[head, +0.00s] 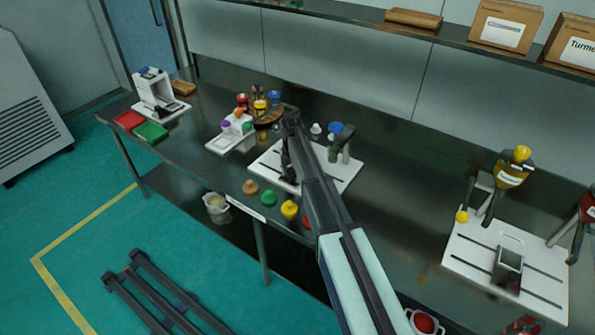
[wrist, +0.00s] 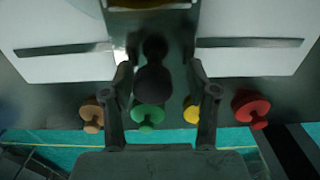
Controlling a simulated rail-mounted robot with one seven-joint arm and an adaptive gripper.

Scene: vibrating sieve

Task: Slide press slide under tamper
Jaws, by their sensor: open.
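The press has a white slotted base plate (head: 342,178) on the dark bench, and it also shows in the wrist view (wrist: 60,50). A tamper with a blue knob (head: 336,128) stands at the plate's back right. In the wrist view, a dark rounded knob (wrist: 153,82), apparently the slide's handle, stands out from a grey block (wrist: 150,22) between the slots. My gripper (wrist: 161,72) is open, with one finger on each side of this knob. I cannot tell whether either finger touches it. In the head view my gripper (head: 289,160) and arm hide most of the slide.
Brown (head: 250,187), green (head: 268,198) and yellow (head: 289,210) knobbed pieces sit along the front edge; a red one (wrist: 251,108) shows in the wrist view. Another slotted station (head: 530,285) is at right. Bench between stations is mostly clear.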

